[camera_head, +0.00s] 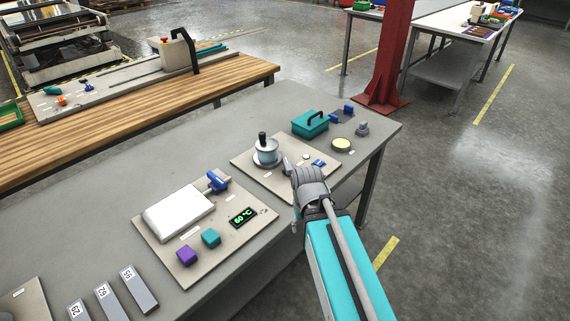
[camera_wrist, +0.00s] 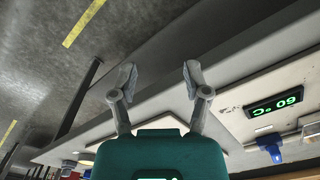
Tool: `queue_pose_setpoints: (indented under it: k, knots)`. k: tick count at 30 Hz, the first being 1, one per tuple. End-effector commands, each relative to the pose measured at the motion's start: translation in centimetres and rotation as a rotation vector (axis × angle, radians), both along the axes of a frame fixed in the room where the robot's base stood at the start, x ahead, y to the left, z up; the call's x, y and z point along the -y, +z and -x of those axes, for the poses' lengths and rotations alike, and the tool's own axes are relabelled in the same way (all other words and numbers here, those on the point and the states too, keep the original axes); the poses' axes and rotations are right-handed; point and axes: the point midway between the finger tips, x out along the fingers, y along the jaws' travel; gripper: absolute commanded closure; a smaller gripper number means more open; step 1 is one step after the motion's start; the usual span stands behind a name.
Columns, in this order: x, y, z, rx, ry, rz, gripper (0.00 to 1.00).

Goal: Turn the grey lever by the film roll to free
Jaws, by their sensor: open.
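The film roll (camera_head: 266,154), a pale cylinder with a black knob on top, stands on a beige plate (camera_head: 246,164) in the head view. My gripper (camera_head: 294,168) is just right of the roll, over or beside the plate's front part. In the wrist view its two fingers (camera_wrist: 157,78) are spread apart with nothing between them. I cannot pick out the grey lever for sure; my gripper and arm cover part of the plate near the roll. A small blue part (camera_head: 319,163) and a round button (camera_head: 305,156) show on the plate right of my gripper.
Left of the roll, a press plate carries a white block (camera_head: 178,212), a blue handle (camera_head: 217,182), a 60 °C display (camera_head: 243,217) and purple and teal buttons. A teal box (camera_head: 310,123) stands behind.

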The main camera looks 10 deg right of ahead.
Motion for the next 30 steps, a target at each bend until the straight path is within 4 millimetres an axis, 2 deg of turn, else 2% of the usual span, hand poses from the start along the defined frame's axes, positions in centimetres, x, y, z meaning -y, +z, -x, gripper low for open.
queue_pose_setpoints:
  k: [5,8,11,14,17,24,27,30]
  knots:
    - [0.0,0.7,-1.2,0.000,0.002,0.000,0.30]
    - [0.0,1.7,-3.0,0.000,0.004,0.000,0.30]
    - [0.0,3.0,-5.7,0.000,0.008,0.000,0.30]
    - [0.0,4.8,-9.1,0.000,0.012,0.000,0.30]
    - [0.8,6.7,-13.1,0.000,0.012,0.000,0.30]
    - [0.8,11.1,-22.4,0.000,0.028,0.000,0.30]
    - [0.8,12.5,-25.4,0.000,0.033,0.001,0.30]
    - [0.8,13.4,-27.5,0.000,0.037,0.001,0.30]
